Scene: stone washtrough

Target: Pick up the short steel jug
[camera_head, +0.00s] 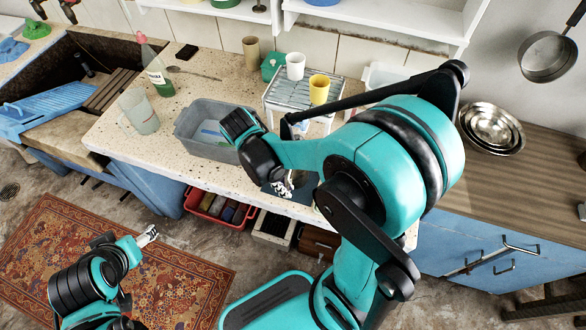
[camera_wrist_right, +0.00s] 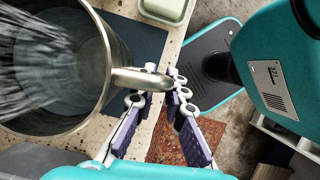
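The steel jug (camera_wrist_right: 50,70) fills the left of the right wrist view, seen from above with its open mouth up and its handle (camera_wrist_right: 140,78) pointing right. In the head view my right arm hides it. My right gripper (camera_wrist_right: 163,75) is at the handle, with its fingers spread on either side of it. The handle's outer end lies between the fingertips, and I cannot tell whether they touch it. My right gripper also shows partly in the head view (camera_head: 290,184). My left gripper (camera_head: 147,236) is low at the left, above the rug and away from the counter; its fingers are too small to read.
A dark mat (camera_wrist_right: 146,42) lies under the jug near the counter edge, with a pale green dish (camera_wrist_right: 166,10) beyond. A grey basin (camera_head: 200,145), a clear jug (camera_head: 140,112), a green bottle (camera_head: 157,75) and a rack (camera_head: 300,95) with cups occupy the counter.

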